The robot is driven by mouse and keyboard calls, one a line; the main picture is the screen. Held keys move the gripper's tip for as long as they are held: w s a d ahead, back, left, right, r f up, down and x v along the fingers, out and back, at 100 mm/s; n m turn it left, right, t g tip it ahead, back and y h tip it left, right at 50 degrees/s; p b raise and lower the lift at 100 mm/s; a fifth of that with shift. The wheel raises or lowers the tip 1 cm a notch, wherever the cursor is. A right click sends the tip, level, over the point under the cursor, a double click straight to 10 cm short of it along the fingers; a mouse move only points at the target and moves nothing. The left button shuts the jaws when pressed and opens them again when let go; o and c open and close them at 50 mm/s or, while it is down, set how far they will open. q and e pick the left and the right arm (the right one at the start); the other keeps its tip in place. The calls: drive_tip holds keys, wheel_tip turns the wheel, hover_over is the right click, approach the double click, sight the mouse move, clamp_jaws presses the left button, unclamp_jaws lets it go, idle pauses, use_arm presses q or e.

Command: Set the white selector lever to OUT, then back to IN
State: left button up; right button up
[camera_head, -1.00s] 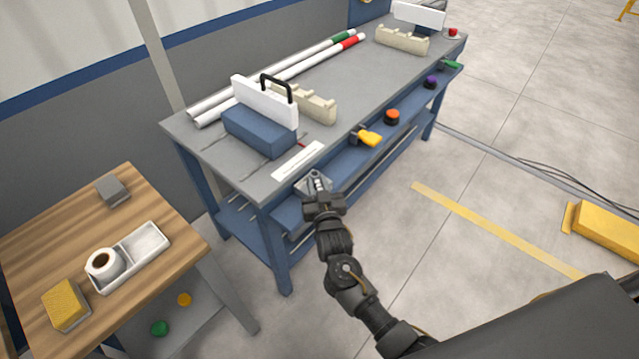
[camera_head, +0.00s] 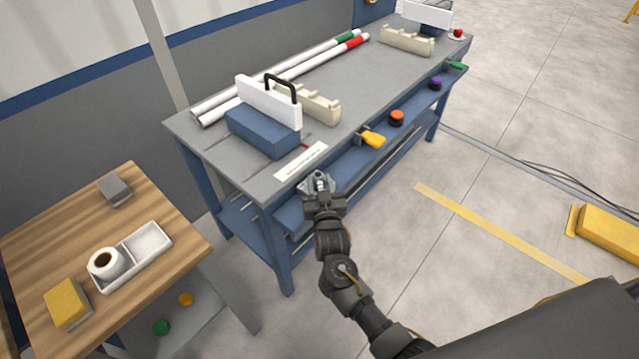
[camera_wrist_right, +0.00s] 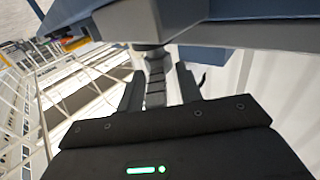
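A small pale upright piece (camera_head: 319,179) on a grey mount stands at the workbench's front edge, just beyond my right gripper (camera_head: 321,196); it appears to be the selector lever. My gripper hides part of it. In the right wrist view, the two fingers of my right gripper (camera_wrist_right: 159,88) are apart. A shaded, ridged stem (camera_wrist_right: 155,78) hangs between them below a round dark base, with a gap visible on its right. A white label strip (camera_head: 301,161) lies on the bench top behind the mount; its lettering is too small to read. My left gripper is not in view.
The grey workbench (camera_head: 350,85) carries a blue block (camera_head: 262,133) with a white plate, cream cradles (camera_head: 318,104) and white pipes. A yellow handle (camera_head: 373,138) and an orange knob (camera_head: 397,118) sit along its front.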

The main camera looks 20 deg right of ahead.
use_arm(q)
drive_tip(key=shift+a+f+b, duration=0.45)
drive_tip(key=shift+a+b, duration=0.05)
use_arm(e)
drive_tip(key=s+a, duration=0.1)
drive_tip(key=s, duration=0.9)
drive_tip(key=shift+s+a, duration=0.25)
drive_tip(key=shift+s, duration=0.1)
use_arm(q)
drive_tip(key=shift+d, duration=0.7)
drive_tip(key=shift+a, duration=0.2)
